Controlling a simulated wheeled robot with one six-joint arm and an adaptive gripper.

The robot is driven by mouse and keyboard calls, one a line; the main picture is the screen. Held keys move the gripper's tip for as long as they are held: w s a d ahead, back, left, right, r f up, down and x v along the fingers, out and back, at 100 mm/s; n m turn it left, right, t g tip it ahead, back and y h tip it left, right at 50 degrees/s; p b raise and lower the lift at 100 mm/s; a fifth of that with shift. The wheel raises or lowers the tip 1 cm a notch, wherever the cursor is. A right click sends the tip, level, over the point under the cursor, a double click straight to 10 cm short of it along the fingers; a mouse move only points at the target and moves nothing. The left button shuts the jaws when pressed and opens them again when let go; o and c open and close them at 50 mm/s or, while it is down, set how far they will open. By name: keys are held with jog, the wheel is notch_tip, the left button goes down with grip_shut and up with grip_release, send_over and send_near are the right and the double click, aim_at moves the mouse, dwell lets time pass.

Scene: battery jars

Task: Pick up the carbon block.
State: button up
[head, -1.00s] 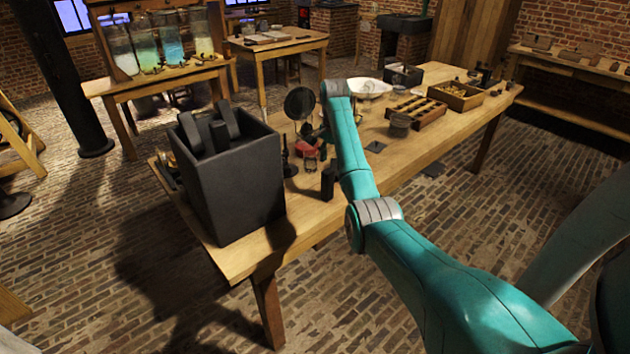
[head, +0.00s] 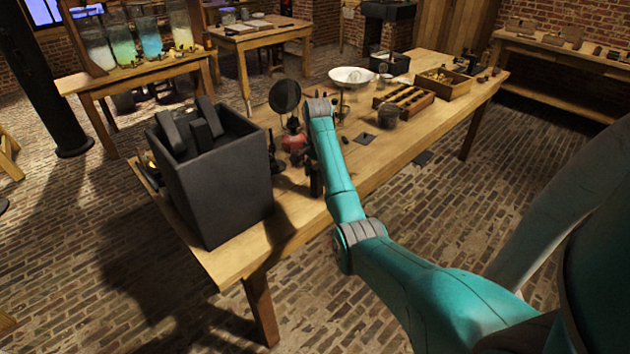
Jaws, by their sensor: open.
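A small dark upright block, which looks like the carbon block (head: 316,185), stands on the near part of the long wooden table (head: 235,252). It shows only in part, just left of my teal arm. My gripper (head: 312,163) is open, at the end of the arm, and mostly hidden behind the forearm. Its dark parts show close above the block. I cannot tell whether it touches the block or whether the block is between the fingers.
A large dark open box (head: 222,195) with several dark slabs stands left of the block. A round dark disc on a stand (head: 285,96) and a red item (head: 294,142) are behind. A white bowl (head: 351,76), slotted rack (head: 404,102) and wooden tray (head: 444,87) lie farther right.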

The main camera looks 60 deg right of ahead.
notch_tip(320, 180, down, 3)
jog(key=shift+r, duration=0.15)
grip_shut()
